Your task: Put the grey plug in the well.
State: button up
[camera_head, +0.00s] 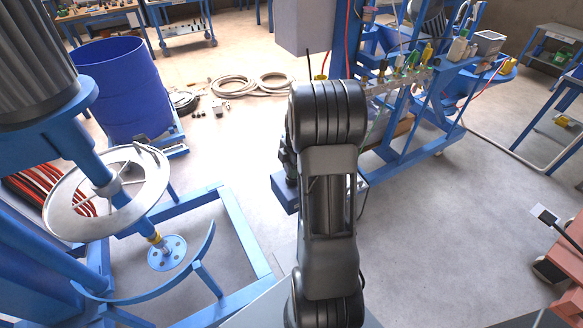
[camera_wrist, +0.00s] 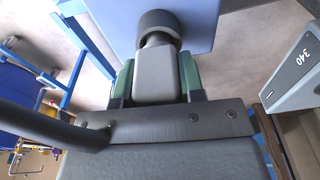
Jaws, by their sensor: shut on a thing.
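In the wrist view, my gripper (camera_wrist: 156,76) has green finger pads on both sides of a grey block-shaped piece, which I take to be the grey plug (camera_wrist: 155,88). The fingers are shut on it. A short light neck and a dark round end (camera_wrist: 158,20) lie just beyond the grey block, in front of a pale blue flat surface (camera_wrist: 205,22). I cannot tell whether the dark end touches that surface. In the head view, my arm hides the gripper and the plug. I cannot make out the well in either view.
In the head view, a blue drum (camera_head: 122,88) and the mixer's blue frame (camera_head: 240,235) stand left. A blue rack (camera_head: 400,100) with bottles stands right of my arm. Coiled hose (camera_head: 250,85) lies on the floor. A grey part marked 340 (camera_wrist: 292,75) is at right in the wrist view.

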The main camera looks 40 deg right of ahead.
jog(key=shift+f, duration=0.15)
jog(key=o, duration=1)
jog(key=shift+o, duration=0.2)
